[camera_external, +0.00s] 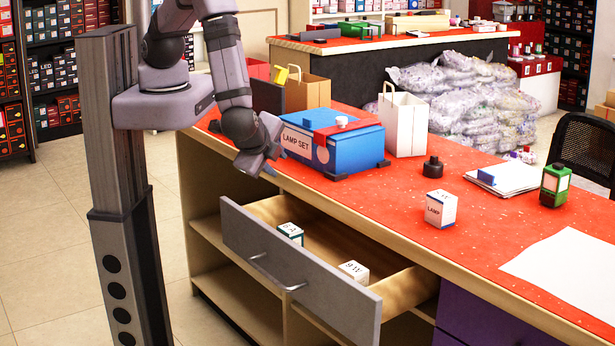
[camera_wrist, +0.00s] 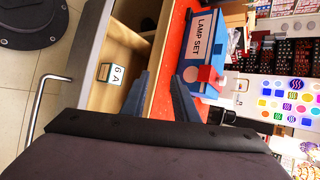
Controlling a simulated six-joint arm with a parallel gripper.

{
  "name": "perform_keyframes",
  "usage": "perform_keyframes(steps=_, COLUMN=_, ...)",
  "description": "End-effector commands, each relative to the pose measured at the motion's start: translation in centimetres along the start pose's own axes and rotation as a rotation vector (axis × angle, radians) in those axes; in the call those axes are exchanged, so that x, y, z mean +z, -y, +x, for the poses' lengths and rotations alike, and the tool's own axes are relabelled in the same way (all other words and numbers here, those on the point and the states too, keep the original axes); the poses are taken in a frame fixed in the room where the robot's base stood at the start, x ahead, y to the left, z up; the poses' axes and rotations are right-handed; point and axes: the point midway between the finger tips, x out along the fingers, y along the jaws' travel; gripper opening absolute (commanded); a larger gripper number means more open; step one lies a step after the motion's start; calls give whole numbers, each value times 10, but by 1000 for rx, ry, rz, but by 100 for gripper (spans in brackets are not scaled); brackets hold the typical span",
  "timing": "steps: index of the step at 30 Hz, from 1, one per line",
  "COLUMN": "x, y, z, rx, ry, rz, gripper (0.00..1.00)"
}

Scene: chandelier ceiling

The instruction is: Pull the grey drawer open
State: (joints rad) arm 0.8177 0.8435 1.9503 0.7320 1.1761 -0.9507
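The grey drawer (camera_external: 325,284) stands pulled out from the wooden counter in the external view, its inside exposed. Its metal bar handle (camera_external: 276,275) is on the front panel; the handle also shows at the left of the wrist view (camera_wrist: 35,108). Two small white boxes lie in the drawer, one further left (camera_external: 290,232) and one nearer the front right (camera_external: 353,270). My gripper (camera_external: 268,160) is above the drawer's back left, near the counter edge, apart from the handle. In the wrist view its two fingers (camera_wrist: 160,77) are spread with nothing between them.
A blue lamp set box (camera_external: 345,151) stands on the red countertop close to my gripper, with a white bag (camera_external: 403,124) behind it. A small lamp box (camera_external: 440,209) and a black object (camera_external: 433,168) stand further right.

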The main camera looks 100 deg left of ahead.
Motion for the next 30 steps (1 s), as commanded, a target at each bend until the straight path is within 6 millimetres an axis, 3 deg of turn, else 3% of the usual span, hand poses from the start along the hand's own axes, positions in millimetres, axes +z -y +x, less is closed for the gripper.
perform_keyframes(steps=1, x=-4, y=-26, z=6, rx=80, ry=-28, rz=32, gripper=27)
perform_keyframes(steps=6, x=-24, y=-98, z=-3, rx=354, ry=-166, rz=114, gripper=27)
perform_keyframes(steps=12, x=-54, y=-149, z=-35, rx=570, ry=-345, rz=176, gripper=27)
perform_keyframes(steps=18, x=-71, y=-167, z=-57, rx=649, ry=-458, rz=230, gripper=27)
perform_keyframes(steps=30, x=-75, y=-174, z=-47, rx=640, ry=-463, rz=254, gripper=27)
